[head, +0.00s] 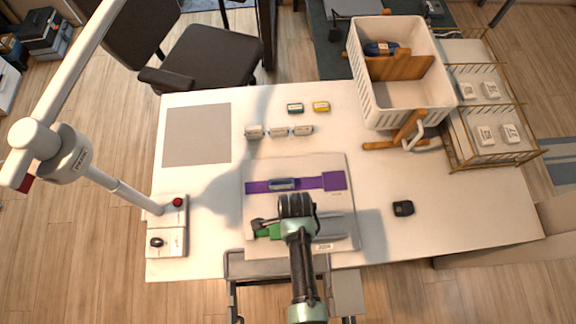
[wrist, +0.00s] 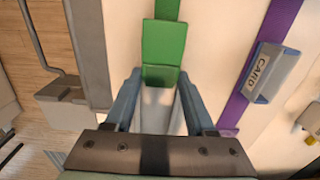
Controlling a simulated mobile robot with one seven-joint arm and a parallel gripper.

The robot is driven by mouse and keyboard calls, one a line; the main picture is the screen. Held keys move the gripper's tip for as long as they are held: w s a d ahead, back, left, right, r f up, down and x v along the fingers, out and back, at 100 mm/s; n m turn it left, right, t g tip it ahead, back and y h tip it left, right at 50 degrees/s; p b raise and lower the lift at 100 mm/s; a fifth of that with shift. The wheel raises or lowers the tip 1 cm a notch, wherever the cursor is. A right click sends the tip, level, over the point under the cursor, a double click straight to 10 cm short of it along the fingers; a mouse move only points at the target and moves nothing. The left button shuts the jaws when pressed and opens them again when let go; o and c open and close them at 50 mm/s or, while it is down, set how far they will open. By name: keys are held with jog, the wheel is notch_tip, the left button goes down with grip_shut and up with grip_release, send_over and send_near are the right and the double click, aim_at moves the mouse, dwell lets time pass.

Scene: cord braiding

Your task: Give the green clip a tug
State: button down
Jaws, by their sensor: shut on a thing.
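The green clip (wrist: 164,45) shows in the wrist view as a flat green piece running up the picture, its near end between my fingertips. In the head view the green piece (head: 270,231) lies on the lower left part of the pale board (head: 330,167), partly hidden by my arm. My gripper (wrist: 161,76) is shut on the near end of the green clip, one finger on each side. A purple strap (head: 312,183) runs across the board above it. A grey-blue card clip (wrist: 266,72) sits on this strap, to the right in the wrist view.
A white basket (head: 363,95) stands at the back right, beside a wire rack (head: 462,148). Small blocks (head: 280,131) sit behind the board. A box with a red button (head: 177,202) is at the left, and a small black object (head: 403,208) at the right. The table's right front is mostly clear.

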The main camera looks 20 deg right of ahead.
jog(key=shift+d, duration=0.2)
dwell(0.3)
jog(key=shift+a, duration=0.1)
dwell(0.3)
grip_release()
jog(key=shift+a, duration=0.1)
notch_tip(320, 180, up, 6)
jog(key=p, duration=0.6)
jog(key=shift+p, duration=0.35)
dwell(0.6)
